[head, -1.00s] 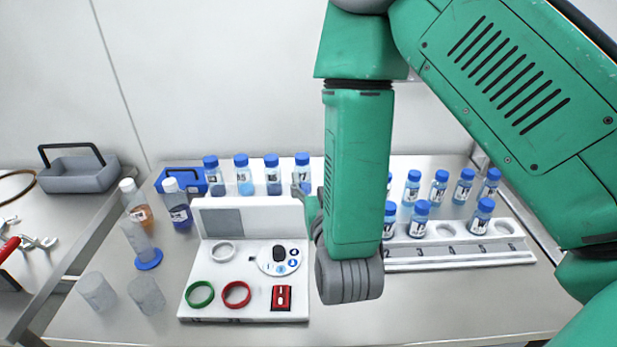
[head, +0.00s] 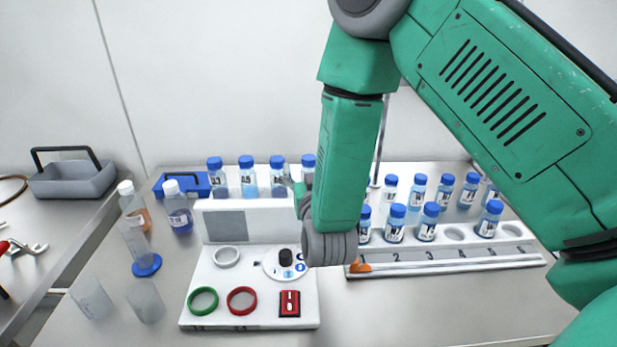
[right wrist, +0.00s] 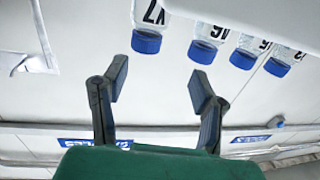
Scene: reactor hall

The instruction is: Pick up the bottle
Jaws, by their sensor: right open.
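Several clear bottles with blue caps and numbered labels stand in a row at the back of the table. The bottle at this row's right end (head: 308,164) is nearest my right gripper (head: 293,187), whose fingers are partly hidden behind my wrist. In the right wrist view, a bottle marked 17 (right wrist: 150,22) has its cap just beyond and between the open, empty fingertips of my right gripper (right wrist: 159,78). The fingers do not appear to touch it. Which bottle the task means cannot be told. My left gripper is not in view.
A white panel (head: 262,262) with rings and a red switch stands in front of the row. A numbered rack (head: 450,262) with more bottles is at right. White-capped bottles (head: 178,210), beakers (head: 145,300) and a blue box (head: 187,183) are at left.

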